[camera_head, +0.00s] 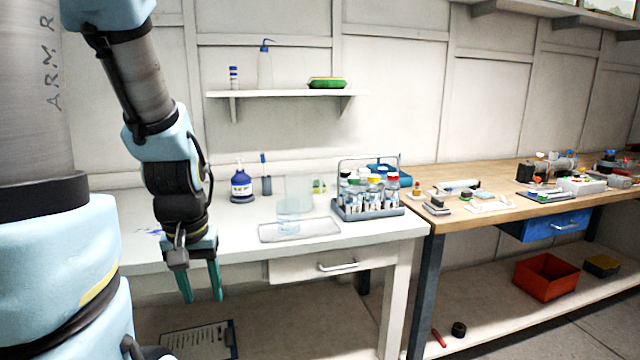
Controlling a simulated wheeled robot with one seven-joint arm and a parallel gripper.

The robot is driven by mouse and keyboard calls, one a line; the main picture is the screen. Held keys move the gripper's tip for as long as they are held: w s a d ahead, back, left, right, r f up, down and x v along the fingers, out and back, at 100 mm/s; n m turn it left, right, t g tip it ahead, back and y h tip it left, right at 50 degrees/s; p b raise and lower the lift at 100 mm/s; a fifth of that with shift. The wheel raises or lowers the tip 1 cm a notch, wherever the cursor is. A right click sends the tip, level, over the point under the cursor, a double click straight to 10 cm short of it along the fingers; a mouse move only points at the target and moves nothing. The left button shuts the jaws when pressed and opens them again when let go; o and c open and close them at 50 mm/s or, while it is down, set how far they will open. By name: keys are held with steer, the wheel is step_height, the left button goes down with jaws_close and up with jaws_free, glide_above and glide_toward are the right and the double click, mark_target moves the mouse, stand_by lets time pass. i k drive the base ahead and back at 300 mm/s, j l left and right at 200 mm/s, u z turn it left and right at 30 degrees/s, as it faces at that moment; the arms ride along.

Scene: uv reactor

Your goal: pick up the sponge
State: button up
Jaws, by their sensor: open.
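A sponge (327,83), green with a dark and yellowish edge, lies on the small white wall shelf (285,94), near its right end. My gripper (202,299) hangs pointing down at the front edge of the white table, well below and to the left of the sponge. Its two teal fingers are apart with nothing visible between them. A small yellow-green item (319,186) stands at the back of the white table, partly behind a clear pane; I cannot tell what it is.
A wash bottle (265,68) shares the shelf. A wooden bench (510,178) with several small items is at right.

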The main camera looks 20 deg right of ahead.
mark_target(316, 181)
steer(key=l+u, duration=0.5)
steer(key=u, duration=0.2)
steer(key=l+u, duration=0.35)
steer(key=k+l+u, duration=0.15)
steer(key=l, duration=0.3)
steer(key=k+l+u, duration=0.1)
steer(key=l, duration=0.35)
steer(key=k+l+u, duration=0.15)
steer(key=k+l, duration=0.15)
steer(key=k+l+u, duration=0.15)
steer(key=l, duration=0.35)
steer(key=k+l+u, duration=0.1)
steer(key=k+l, duration=0.25)
